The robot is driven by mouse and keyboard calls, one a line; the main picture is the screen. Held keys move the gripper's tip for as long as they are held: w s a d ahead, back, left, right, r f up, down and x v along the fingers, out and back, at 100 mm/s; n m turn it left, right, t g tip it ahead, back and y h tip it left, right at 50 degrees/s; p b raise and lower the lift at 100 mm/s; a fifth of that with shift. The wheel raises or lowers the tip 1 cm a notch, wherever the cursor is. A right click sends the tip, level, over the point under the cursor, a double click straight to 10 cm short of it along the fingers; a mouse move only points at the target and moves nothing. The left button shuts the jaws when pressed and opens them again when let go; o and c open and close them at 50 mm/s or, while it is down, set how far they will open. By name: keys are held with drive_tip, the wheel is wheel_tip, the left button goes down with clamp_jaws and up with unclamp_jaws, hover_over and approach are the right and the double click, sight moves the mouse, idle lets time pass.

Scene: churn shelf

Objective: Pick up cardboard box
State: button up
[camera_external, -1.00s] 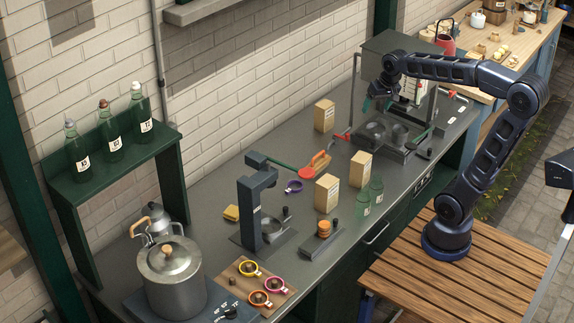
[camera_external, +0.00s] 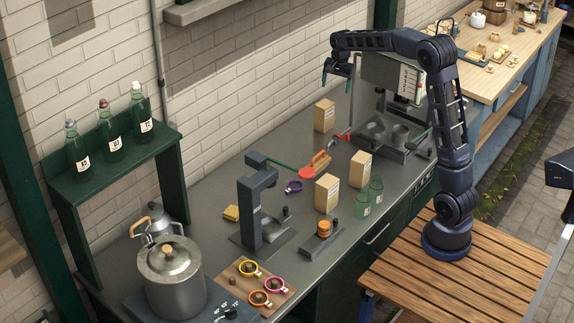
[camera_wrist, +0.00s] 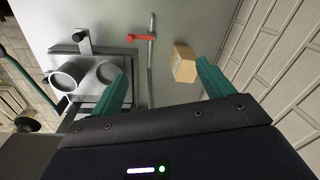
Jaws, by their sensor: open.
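Three cardboard boxes stand upright on the grey counter in the external view: one near the wall (camera_external: 324,116), one at the middle right (camera_external: 360,169) and one nearer the front (camera_external: 327,194). My gripper (camera_external: 336,84) is open and empty, high above the counter near the wall-side box. In the wrist view, a cardboard box (camera_wrist: 184,64) shows beyond my open gripper (camera_wrist: 161,76), close to the right fingertip in the picture and apart from it. It looks like the wall-side box.
A machine with two round wells (camera_external: 386,130) stands right of the boxes. A red-handled bar (camera_external: 341,136) lies between it and the wall-side box. Green glass jars (camera_external: 370,195) stand close to the front boxes. A dark press stand (camera_external: 256,210) is to the left. The brick wall runs behind.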

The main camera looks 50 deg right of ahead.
sight(327, 104)
drive_tip(key=w+d+f+m, duration=0.1)
drive_tip(key=w+d+f, duration=0.2)
drive_tip(key=f, duration=0.1)
drive_tip(key=w+d+f+m, duration=0.2)
drive_tip(key=w+d+f, duration=0.1)
drive_tip(key=w+f, duration=0.1)
drive_tip(key=w+d+f+m+g, duration=0.1)
drive_tip(key=w+d+f, duration=0.2)
drive_tip(key=f, duration=0.1)
drive_tip(key=shift+w+d+f+m, duration=0.2)
drive_tip(key=shift+w+f+m, duration=0.1)
drive_tip(key=shift+w+f, duration=0.1)
wheel_tip(327, 104, down, 5)
drive_tip(key=shift+f, duration=0.15)
drive_tip(key=shift+w+a+f, duration=0.1)
drive_tip(key=shift+w+f, duration=0.1)
drive_tip(key=shift+f, duration=1.25)
drive_tip(key=shift+w+a+f, duration=0.1)
drive_tip(key=shift+w+f, duration=0.05)
drive_tip(key=shift+f, duration=1.25)
drive_tip(key=shift+c, duration=0.2)
drive_tip(key=c, duration=1.1)
drive_tip(key=shift+c, duration=0.2)
